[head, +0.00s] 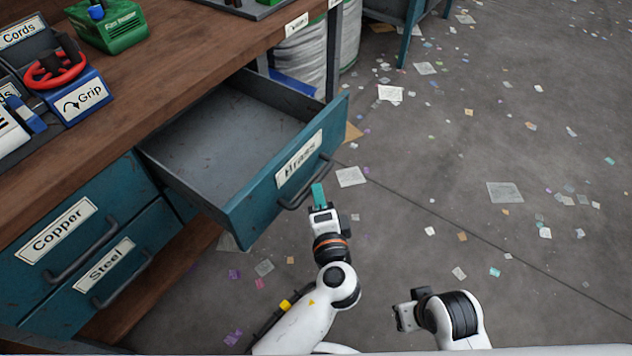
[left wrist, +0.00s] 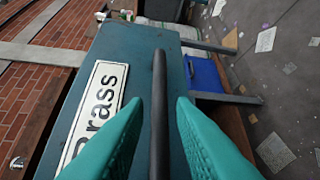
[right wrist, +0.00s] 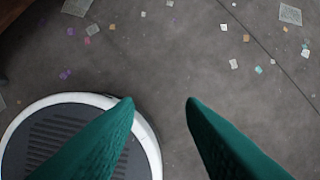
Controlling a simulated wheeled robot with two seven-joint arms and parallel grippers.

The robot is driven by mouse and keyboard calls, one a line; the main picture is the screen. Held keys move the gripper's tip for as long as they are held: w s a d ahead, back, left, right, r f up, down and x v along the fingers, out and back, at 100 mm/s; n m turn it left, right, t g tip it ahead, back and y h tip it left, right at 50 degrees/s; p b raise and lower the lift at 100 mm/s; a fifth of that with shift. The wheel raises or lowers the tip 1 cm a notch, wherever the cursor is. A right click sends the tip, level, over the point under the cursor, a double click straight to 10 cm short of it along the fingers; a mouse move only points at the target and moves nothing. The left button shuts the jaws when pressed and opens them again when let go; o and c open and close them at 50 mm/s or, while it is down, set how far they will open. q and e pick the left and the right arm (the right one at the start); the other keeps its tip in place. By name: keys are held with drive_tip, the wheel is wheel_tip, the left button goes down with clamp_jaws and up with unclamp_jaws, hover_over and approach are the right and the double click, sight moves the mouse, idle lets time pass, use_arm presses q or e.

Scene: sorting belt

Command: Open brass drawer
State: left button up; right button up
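The brass drawer (head: 255,200) is teal with a white label reading Brass, and it stands pulled well out from under the wooden bench. Its inside looks empty. Its dark bar handle (head: 310,184) also shows in the left wrist view (left wrist: 160,100). My left gripper (head: 319,192) is at the drawer front by the handle. In the left wrist view its teal fingers (left wrist: 157,105) stand apart on either side of the handle, with gaps showing. My right gripper (right wrist: 160,102) is open and empty above the floor, away from the drawer.
The Copper drawer (head: 80,238) and Steel drawer (head: 112,280) are shut at lower left. Paper scraps litter the open floor (head: 430,190) at right.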

use_arm(q)
drive_tip(key=s, duration=0.6)
drive_tip(key=shift+s+d+r, duration=0.2)
drive_tip(key=shift+d+r, duration=0.25)
use_arm(e)
drive_tip(key=shift+w+f, duration=0.1)
drive_tip(key=shift+f, duration=0.6)
